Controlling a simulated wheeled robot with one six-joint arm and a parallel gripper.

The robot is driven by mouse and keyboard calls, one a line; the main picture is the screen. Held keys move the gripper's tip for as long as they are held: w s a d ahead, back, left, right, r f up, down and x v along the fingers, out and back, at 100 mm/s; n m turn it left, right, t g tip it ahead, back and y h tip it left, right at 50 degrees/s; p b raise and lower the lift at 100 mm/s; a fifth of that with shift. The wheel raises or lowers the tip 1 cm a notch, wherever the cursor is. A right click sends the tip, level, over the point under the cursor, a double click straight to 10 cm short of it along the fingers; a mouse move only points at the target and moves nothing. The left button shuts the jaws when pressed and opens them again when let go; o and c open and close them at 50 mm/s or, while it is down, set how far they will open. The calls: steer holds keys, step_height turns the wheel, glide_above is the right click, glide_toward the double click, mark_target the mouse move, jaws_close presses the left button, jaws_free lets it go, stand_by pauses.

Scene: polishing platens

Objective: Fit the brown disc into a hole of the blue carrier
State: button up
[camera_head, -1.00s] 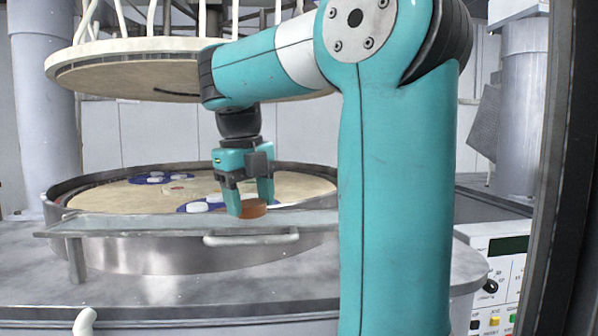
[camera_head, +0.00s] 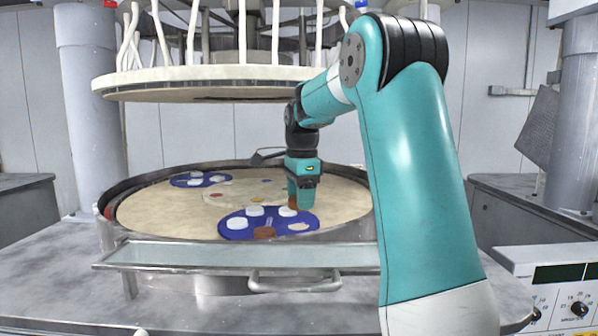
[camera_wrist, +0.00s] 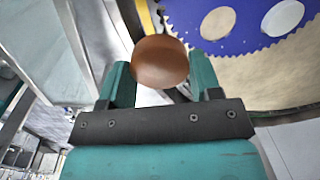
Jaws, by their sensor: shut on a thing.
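My gripper (camera_head: 300,205) is shut on the brown disc (camera_wrist: 160,61), which sits between the two fingers in the wrist view. In the head view the gripper points down over the far right part of the near blue carrier (camera_head: 240,232), and the held disc shows only as a brown edge (camera_head: 292,201). The carrier is a toothed blue plate; it also shows in the wrist view (camera_wrist: 245,32), apart from the disc. It bears white discs (camera_head: 238,223).
The carrier lies on the round beige platen (camera_head: 150,210) inside a raised metal rim. A second blue carrier (camera_head: 180,182) with white discs lies at the far left. The upper platen (camera_head: 200,90) hangs above. A metal ledge with a handle (camera_head: 295,281) runs along the front.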

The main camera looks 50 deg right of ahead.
mark_target(298, 228)
steer(key=w+d+f+n+p, duration=0.1)
steer(key=w+d+n+p, duration=0.6)
steer(key=n, duration=0.8)
steer(key=shift+d+f+n+g+p, duration=0.2)
steer(key=shift+f+n+g+p, duration=0.15)
steer(key=shift+p, duration=0.25)
steer(key=shift+r, duration=0.1)
steer(key=shift+w+d+f+b, duration=0.1)
steer(key=shift+d+f+b, duration=0.05)
steer(key=shift+f+b, duration=0.4)
steer(key=shift+y, duration=0.3)
step_height(298, 228, down, 5)
steer(key=b, duration=0.4)
steer(key=shift+f, duration=0.2)
steer(key=shift+r+p, duration=0.1)
steer(key=shift+p, duration=0.75)
steer(key=shift+f+b, duration=0.35)
steer(key=shift+f, duration=0.55)
